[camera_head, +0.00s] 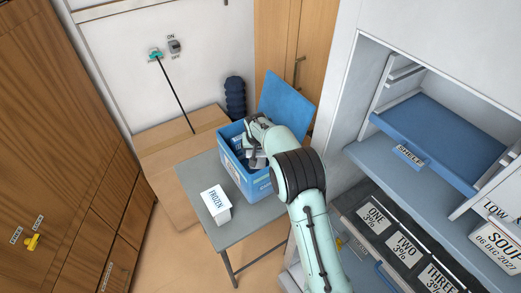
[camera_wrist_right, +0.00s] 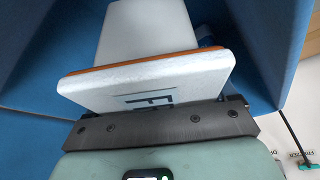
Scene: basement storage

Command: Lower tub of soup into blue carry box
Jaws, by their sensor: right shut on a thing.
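The blue carry box (camera_head: 233,172) stands on a grey table with its blue lid (camera_head: 287,103) raised at the back. My right gripper (camera_head: 256,160) reaches down into the box from above, and my arm hides part of the opening. In the right wrist view it is shut on a white tub (camera_wrist_right: 150,82) with an orange rim and a partly hidden dark letter F. Blue box walls (camera_wrist_right: 268,45) surround the tub there. I cannot tell whether the tub touches the bottom. My left gripper is not in view.
A white carton marked FROZEN (camera_head: 216,204) stands on the grey table (camera_head: 226,233) in front of the box. A cardboard box (camera_head: 165,150) is behind it. An open cabinet with a blue shelf (camera_head: 440,140) and a white SOUP label (camera_head: 497,245) is at right.

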